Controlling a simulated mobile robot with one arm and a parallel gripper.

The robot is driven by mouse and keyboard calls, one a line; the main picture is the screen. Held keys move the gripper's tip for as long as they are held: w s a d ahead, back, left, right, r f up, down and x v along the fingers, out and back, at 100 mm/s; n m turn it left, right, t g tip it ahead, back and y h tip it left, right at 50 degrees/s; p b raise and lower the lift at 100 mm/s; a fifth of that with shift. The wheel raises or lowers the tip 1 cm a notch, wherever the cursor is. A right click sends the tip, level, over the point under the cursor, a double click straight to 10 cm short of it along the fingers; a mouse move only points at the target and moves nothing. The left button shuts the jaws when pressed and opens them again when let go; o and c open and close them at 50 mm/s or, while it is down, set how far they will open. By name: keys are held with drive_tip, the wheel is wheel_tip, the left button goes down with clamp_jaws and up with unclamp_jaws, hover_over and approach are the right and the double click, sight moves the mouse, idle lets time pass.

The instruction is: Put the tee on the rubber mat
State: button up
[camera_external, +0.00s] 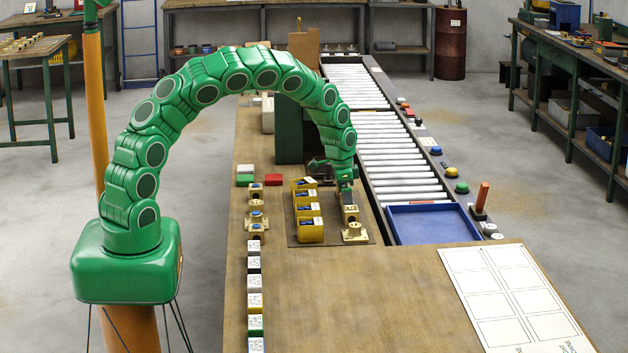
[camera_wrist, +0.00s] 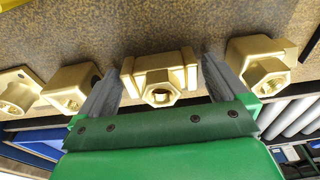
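In the wrist view a brass fitting with a hex end and two square-edged side arms, which looks like the tee (camera_wrist: 160,78), sits between the fingers of my gripper (camera_wrist: 162,82). The fingers are apart, one on each side of it, and I see no clear grip. In the external view my gripper (camera_external: 346,188) points down over brass fittings at the right side of a dark flat sheet (camera_external: 334,236). This sheet may be the rubber mat, but I cannot be sure. The arm's end partly hides the fittings there.
Other brass fittings stand close by on both sides, a blocky one (camera_wrist: 68,88) and a hex-ended one (camera_wrist: 262,65). Yellow bins (camera_external: 310,230) stand left of the gripper. A blue tray (camera_external: 430,224) lies by the roller conveyor (camera_external: 400,160).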

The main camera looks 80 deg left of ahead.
sight(341, 198)
drive_tip(key=r, duration=0.3)
drive_tip(key=s+r, duration=0.1)
drive_tip(key=r, duration=0.7)
drive_tip(key=shift+s+r, duration=0.2)
drive_tip(key=shift+r, duration=0.05)
drive_tip(key=shift+s+r, duration=0.1)
drive_tip(key=shift+r, duration=0.2)
